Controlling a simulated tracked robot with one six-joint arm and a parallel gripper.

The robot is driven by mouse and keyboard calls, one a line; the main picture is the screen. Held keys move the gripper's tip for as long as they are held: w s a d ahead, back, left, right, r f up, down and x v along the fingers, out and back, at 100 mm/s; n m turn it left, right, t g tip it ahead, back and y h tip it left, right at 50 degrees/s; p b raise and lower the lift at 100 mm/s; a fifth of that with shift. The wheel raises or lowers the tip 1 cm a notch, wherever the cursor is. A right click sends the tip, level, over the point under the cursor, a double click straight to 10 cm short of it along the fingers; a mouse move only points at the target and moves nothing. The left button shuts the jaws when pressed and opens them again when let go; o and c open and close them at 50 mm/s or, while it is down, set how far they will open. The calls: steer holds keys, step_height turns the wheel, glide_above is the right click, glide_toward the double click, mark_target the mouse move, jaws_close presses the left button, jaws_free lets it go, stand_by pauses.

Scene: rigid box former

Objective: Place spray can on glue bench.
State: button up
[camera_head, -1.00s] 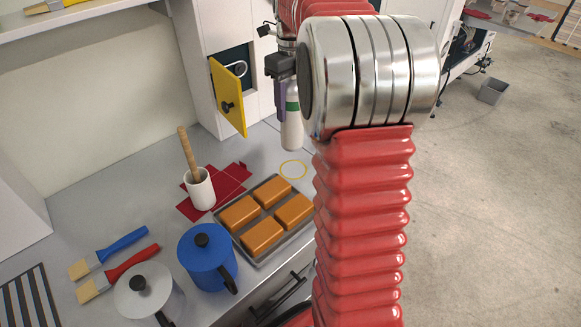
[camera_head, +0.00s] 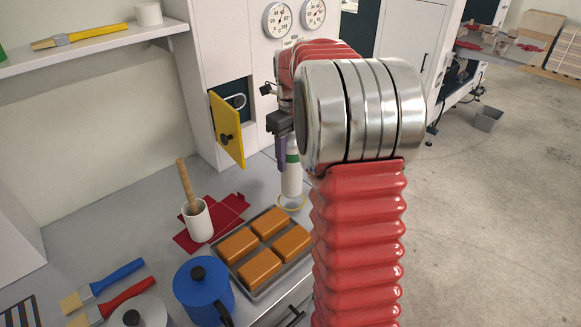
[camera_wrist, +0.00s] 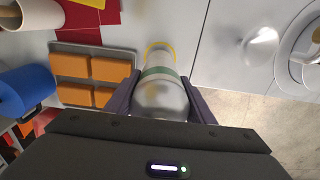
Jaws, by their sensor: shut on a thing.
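The spray can (camera_head: 292,178) is white with a green band and hangs upright below my gripper (camera_head: 284,150). In the wrist view the can (camera_wrist: 160,92) sits between the two purple fingers of my gripper (camera_wrist: 160,103), which are shut on it. The can's lower end is at or just above a yellow ring (camera_head: 291,203) marked on the grey glue bench (camera_head: 150,228). I cannot tell whether the can touches the bench. The ring also shows past the can in the wrist view (camera_wrist: 160,46).
A tray of orange blocks (camera_head: 258,285) lies just left of the ring. A white cup with a wooden handle (camera_head: 197,222), a blue pot (camera_head: 203,290) and brushes (camera_head: 103,287) stand farther left. An open yellow door (camera_head: 227,130) is behind the can.

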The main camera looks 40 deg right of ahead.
mark_target(291, 167)
steer(key=shift+f, duration=1.85)
steer(key=o, duration=1.5)
steer(key=shift+f, duration=0.15)
steer(key=shift+c, duration=0.2)
step_height(291, 167, up, 12)
steer(key=shift+f, duration=0.15)
steer(key=shift+r, duration=0.3)
